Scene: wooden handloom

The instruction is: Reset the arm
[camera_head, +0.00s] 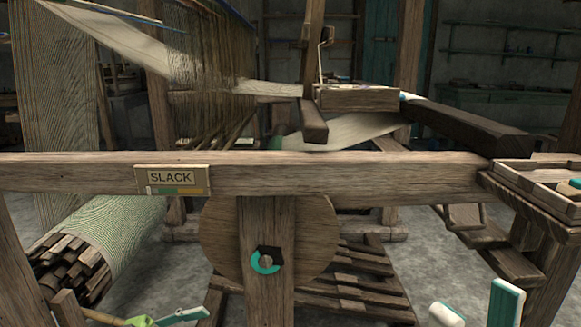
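My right gripper (476,306) shows at the bottom right edge. Its two white and teal fingers stand apart with nothing visible between them. A white and teal piece, apparently a finger of my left gripper (182,315), shows at the bottom edge left of the centre post. A green and yellowish piece (138,320) lies beside it, and I cannot tell whether the gripper touches it. The rest of the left gripper is cut off. Both grippers are in front of the wooden handloom, below its front beam (350,177).
A "SLACK" sign (172,179) is on the beam. A wooden wheel (222,235) sits behind the centre post (267,212) with its teal ring. The cloth roll (105,235) is at left, a wooden tray (541,187) at right. Slatted treadles (355,285) lie behind the post.

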